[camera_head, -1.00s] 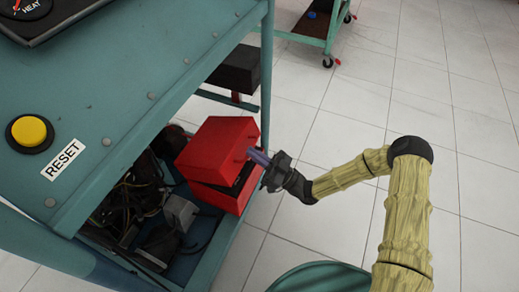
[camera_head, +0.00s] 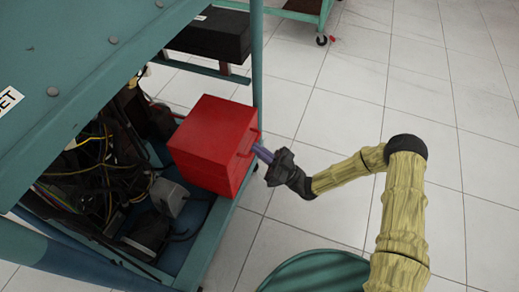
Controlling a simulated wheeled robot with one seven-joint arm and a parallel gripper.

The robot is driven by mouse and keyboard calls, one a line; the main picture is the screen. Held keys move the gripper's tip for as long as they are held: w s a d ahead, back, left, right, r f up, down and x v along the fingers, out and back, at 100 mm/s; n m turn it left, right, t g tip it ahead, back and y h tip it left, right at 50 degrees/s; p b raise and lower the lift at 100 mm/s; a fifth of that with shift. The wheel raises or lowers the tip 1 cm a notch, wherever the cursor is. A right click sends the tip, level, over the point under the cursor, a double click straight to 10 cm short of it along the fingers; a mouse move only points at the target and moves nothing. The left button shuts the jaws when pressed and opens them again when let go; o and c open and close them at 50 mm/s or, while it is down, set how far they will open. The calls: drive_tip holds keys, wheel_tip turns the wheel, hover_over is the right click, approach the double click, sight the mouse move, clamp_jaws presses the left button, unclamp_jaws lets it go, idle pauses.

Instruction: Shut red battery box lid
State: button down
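The red battery box (camera_head: 212,172) stands on the low shelf of the teal trainer frame, near its right edge. Its red lid (camera_head: 212,130) lies down over the box, with no dark gap visible between lid and box. A red handle (camera_head: 245,145) shows on the box's right side. My gripper (camera_head: 259,152) is at that right side, its purple fingers at or very near the handle. The fingers overlap in this view, so their opening and any contact are unclear.
Loose wires (camera_head: 88,165) and a grey block (camera_head: 169,196) lie left of the box on the shelf. A black box (camera_head: 215,35) sits behind. A teal post (camera_head: 257,65) rises close behind the red box. Tiled floor (camera_head: 340,110) to the right is clear.

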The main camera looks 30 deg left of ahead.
drive_tip(key=shift+a+f, duration=0.1)
drive_tip(key=shift+f, duration=0.55)
drive_tip(key=f+b+v, duration=0.1)
drive_tip(key=b+v, duration=0.4)
drive_tip(key=v, duration=0.4)
drive_tip(key=shift+a, duration=0.15)
